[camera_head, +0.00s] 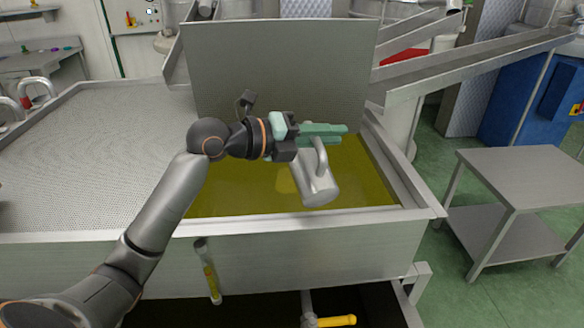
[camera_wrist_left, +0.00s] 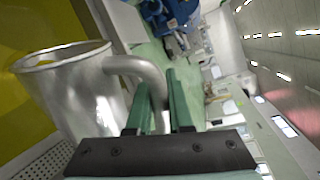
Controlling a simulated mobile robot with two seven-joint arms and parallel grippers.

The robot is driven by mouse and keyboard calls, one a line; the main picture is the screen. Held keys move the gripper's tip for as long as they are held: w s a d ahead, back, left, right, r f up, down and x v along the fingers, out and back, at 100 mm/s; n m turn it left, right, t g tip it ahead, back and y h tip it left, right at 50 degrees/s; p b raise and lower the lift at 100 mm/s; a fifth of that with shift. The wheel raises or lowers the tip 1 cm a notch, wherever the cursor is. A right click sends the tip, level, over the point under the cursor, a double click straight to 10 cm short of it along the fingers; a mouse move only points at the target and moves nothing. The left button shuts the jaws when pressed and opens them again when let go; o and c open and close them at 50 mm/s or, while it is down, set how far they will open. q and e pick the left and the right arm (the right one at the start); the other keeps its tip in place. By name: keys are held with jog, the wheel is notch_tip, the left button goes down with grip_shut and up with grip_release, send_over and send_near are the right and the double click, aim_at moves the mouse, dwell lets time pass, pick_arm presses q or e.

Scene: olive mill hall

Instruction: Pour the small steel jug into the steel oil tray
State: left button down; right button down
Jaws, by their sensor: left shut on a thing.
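The small steel jug (camera_head: 318,188) hangs tilted over the steel oil tray (camera_head: 320,242), above its yellow-green oil. My left gripper (camera_head: 335,134) is shut on the jug's handle, with its green fingers on either side of it. In the left wrist view the jug (camera_wrist_left: 82,95) shows its round rim and part of its inside, at the left of the fingers (camera_wrist_left: 157,92). Yellow oil shows behind it there. I cannot tell how much is in the jug, and I see no stream. My right gripper is out of view.
A perforated steel surface (camera_head: 90,150) lies left of the oil. An upright steel panel (camera_head: 285,65) stands behind it. A steel side table (camera_head: 525,175) stands at right, with green floor between. A yellow-handled valve (camera_head: 337,321) is below the tray.

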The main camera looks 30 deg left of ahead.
pick_arm(q)
jog(key=shift+w+a+n+p, duration=0.2)
jog(key=shift+n+p, duration=0.1)
jog(key=shift+p, duration=0.15)
dwell(0.5)
jog(key=shift+w+a+r+n+g+p, duration=0.2)
jog(key=shift+w+a+r+n, duration=0.1)
jog(key=shift+w+a+n, duration=0.25)
jog(key=shift+w+a+r+n+g+p, duration=0.15)
jog(key=shift+w+a+r+n, duration=0.15)
jog(key=shift+a, duration=0.3)
dwell(0.7)
jog(key=shift+w+a+r+n+h, duration=0.25)
jog(key=shift+w+a+n+h, duration=0.1)
jog(key=shift+h, duration=0.05)
dwell(0.6)
